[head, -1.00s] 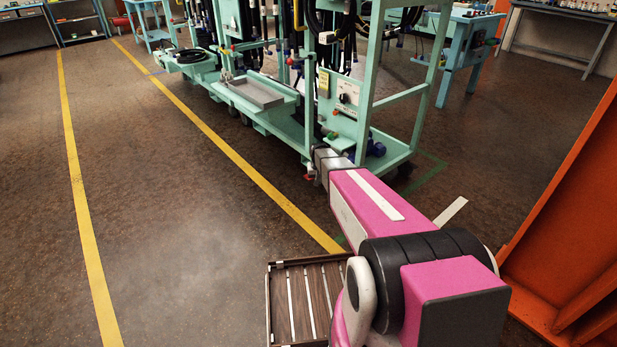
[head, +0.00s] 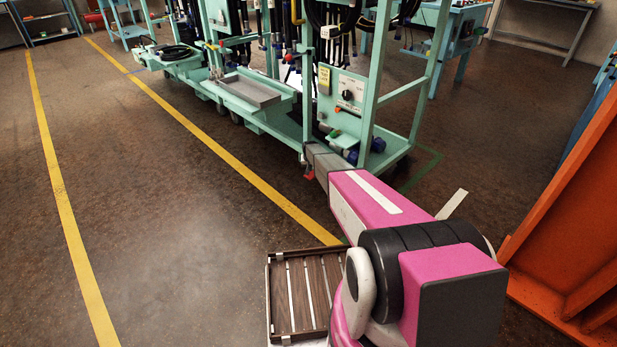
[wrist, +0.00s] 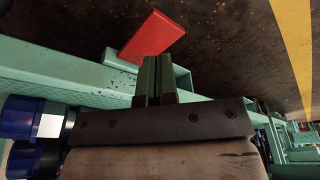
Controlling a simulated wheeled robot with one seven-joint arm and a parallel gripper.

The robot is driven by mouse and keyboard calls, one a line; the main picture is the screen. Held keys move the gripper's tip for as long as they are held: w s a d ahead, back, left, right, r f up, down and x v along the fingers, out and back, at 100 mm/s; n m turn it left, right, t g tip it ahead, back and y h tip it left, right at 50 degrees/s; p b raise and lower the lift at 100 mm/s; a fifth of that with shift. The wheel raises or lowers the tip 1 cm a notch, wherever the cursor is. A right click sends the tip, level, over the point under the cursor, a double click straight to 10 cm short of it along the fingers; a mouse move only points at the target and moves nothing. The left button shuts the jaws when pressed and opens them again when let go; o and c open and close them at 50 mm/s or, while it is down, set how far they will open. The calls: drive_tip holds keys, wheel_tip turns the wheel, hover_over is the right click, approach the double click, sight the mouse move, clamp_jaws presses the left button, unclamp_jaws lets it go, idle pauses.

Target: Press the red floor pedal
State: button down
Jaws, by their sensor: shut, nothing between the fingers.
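The red pedal (wrist: 155,36) is a flat red plate standing out from the green frame of the cart, over the dark floor, in the wrist view. My gripper (wrist: 157,62) is shut and empty. Its two dark green fingertips lie close together and overlap the pedal's lower edge in the wrist view; I cannot tell whether they touch it. In the head view a small red piece (head: 308,175) shows beside the end of my arm, likely the pedal. My fingers cannot be made out there.
The green hose cart (head: 262,122) stands ahead, with a grey tray (head: 247,92) and a control panel (head: 345,92). A yellow floor line (head: 240,175) runs along its left. An orange structure (head: 560,215) stands close at right. Floor at left is clear.

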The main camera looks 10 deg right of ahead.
sight(309, 176)
drive_tip(key=shift+w+f, duration=0.35)
drive_tip(key=shift+w, duration=0.2)
drive_tip(key=shift+x, duration=3.2)
drive_tip(key=shift+w+f, duration=0.1)
drive_tip(key=shift+f, duration=0.15)
